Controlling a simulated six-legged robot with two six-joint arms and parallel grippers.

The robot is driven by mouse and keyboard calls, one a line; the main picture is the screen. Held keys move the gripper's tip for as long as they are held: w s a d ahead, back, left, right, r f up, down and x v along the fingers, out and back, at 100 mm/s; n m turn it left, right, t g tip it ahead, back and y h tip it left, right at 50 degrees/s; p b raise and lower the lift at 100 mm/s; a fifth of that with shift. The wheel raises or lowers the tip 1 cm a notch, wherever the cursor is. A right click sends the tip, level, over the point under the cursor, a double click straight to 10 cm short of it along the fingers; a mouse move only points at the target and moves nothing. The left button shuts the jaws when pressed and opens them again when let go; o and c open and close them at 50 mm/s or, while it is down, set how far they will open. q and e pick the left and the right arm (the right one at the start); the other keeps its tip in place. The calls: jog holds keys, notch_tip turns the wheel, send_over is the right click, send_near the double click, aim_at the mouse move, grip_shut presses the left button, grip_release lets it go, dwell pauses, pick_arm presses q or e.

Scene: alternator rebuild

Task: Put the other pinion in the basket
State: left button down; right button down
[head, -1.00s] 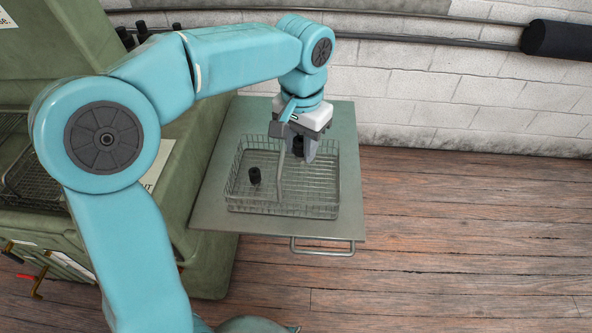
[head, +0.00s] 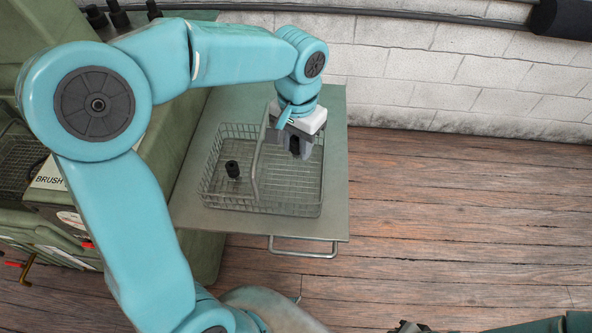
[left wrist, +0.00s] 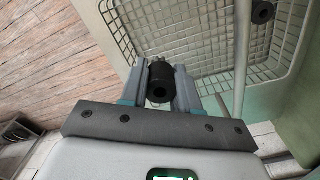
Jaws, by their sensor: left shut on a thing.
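The wire basket (head: 285,209) stands on the green tray, with a bail handle arching over its middle. One black pinion (head: 232,169) stands in its left half; it also shows in the left wrist view (left wrist: 262,12). My left gripper (head: 299,153) is over the basket's right half, right of the handle. It is shut on a second black pinion (left wrist: 160,82), held between the fingertips. In the head view the fingers partly hide this pinion (head: 294,146). Its height above the basket floor is hard to tell. A dark part at the bottom edge may be my right gripper (head: 410,327); its jaws are unclear.
The green tray (head: 187,212) has a bar handle (head: 302,253) at its front and adjoins a green machine (head: 205,240) on the left. A white brick wall (head: 430,80) is behind. The wooden floor (head: 450,220) on the right is clear.

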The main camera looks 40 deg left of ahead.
pick_arm(q)
send_over(297, 182)
notch_tip(297, 182, down, 6)
jog(key=shift+a+r, duration=0.15)
jog(key=shift+w+f, duration=0.1)
jog(key=shift+f, duration=0.2)
notch_tip(297, 182, down, 4)
jog(key=shift+r, duration=0.25)
jog(key=shift+f, duration=0.4)
jog(key=shift+r, duration=0.1)
jog(key=shift+f+b, duration=0.2)
jog(key=shift+b, duration=0.15)
jog(key=c, duration=0.8)
grip_release()
